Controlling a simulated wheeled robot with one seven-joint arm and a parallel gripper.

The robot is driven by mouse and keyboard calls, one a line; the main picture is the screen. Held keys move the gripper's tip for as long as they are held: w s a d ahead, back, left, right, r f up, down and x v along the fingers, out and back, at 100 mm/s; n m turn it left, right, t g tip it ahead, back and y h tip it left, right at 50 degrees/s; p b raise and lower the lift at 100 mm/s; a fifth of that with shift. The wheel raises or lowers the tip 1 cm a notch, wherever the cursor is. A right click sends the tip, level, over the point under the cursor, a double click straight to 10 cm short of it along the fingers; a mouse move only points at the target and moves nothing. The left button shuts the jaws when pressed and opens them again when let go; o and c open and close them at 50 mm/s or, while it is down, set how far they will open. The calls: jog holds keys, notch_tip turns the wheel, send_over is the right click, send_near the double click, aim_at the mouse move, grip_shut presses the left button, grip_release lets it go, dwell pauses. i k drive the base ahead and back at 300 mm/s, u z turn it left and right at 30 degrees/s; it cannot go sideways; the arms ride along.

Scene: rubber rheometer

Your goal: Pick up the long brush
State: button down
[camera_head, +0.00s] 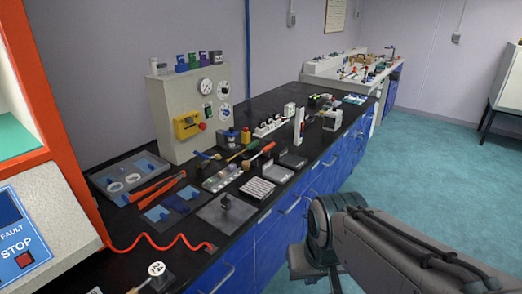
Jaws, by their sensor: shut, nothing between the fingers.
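Several slim handled tools lie on the black bench top in front of the grey control box. One has a blue end and a pale head (207,155); one has a green and tan handle (240,153); one has a red-tipped handle (260,156). They are small and partly overlapped, so I cannot tell which is the long brush. My arm reaches in from the lower right, over the floor beside the blue cabinets, apart from the tools. My gripper's fingers do not show.
The grey control box (180,115) stands behind the tools. Orange-handled tongs (158,190), a grey tray (105,174) and metal plates crowd the near bench. An orange-framed machine (50,110) stands at left. The teal floor (440,150) to the right is clear.

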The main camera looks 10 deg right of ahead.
aim_at(246, 164)
jog(key=z, duration=0.05)
jog(key=k, duration=0.65)
jog(key=z, duration=0.7)
jog(key=i, duration=1.15)
jog(key=z, duration=0.5)
jog(key=i, duration=1.25)
jog(key=u, duration=1.4)
jog(key=i, duration=0.8)
jog(key=u, duration=0.8)
